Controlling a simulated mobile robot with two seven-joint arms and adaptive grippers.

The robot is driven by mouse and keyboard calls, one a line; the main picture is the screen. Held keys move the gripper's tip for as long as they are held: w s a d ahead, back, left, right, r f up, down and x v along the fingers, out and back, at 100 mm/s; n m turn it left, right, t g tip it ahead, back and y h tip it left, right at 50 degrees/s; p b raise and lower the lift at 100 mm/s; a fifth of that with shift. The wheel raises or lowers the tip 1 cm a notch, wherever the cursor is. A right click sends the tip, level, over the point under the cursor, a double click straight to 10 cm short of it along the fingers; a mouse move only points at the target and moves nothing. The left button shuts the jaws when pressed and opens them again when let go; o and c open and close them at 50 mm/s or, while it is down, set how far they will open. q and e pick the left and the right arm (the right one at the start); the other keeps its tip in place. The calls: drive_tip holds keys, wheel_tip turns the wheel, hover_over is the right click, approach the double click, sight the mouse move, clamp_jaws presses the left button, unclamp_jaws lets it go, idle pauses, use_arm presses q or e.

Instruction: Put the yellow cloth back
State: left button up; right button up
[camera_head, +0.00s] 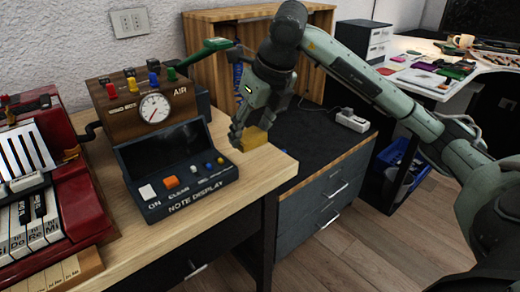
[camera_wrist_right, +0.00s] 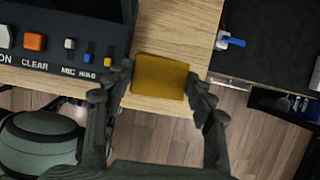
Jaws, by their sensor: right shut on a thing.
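The yellow cloth (camera_head: 252,138) is a small folded yellow block at the right end of the light wooden table (camera_head: 262,166). In the right wrist view the cloth (camera_wrist_right: 160,76) lies between the two dark fingers. My right gripper (camera_head: 242,130) points down and is shut on the cloth, by the table's edge. I cannot tell whether the cloth touches the tabletop. My left gripper is in neither view.
The note display box (camera_head: 178,165) with its buttons stands just left of the gripper. Behind it is the air gauge box (camera_head: 152,106); a red piano-like instrument (camera_head: 85,190) is at far left. A dark-topped drawer cabinet (camera_head: 325,190) stands right of the table.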

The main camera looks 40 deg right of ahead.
sight(264, 141)
drive_tip(key=shift+s+d+f, duration=0.15)
drive_tip(key=shift+d+f, duration=0.15)
drive_tip(key=shift+d, duration=0.2)
drive_tip(key=shift+s+d+f, duration=0.1)
drive_tip(key=shift+d+f, duration=0.2)
drive_tip(key=shift+d, duration=0.2)
drive_tip(key=shift+f, duration=0.25)
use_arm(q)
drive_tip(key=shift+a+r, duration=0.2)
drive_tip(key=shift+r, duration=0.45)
use_arm(e)
drive_tip(key=shift+f, duration=1.8)
drive_tip(key=shift+f, duration=0.1)
drive_tip(key=o, duration=1)
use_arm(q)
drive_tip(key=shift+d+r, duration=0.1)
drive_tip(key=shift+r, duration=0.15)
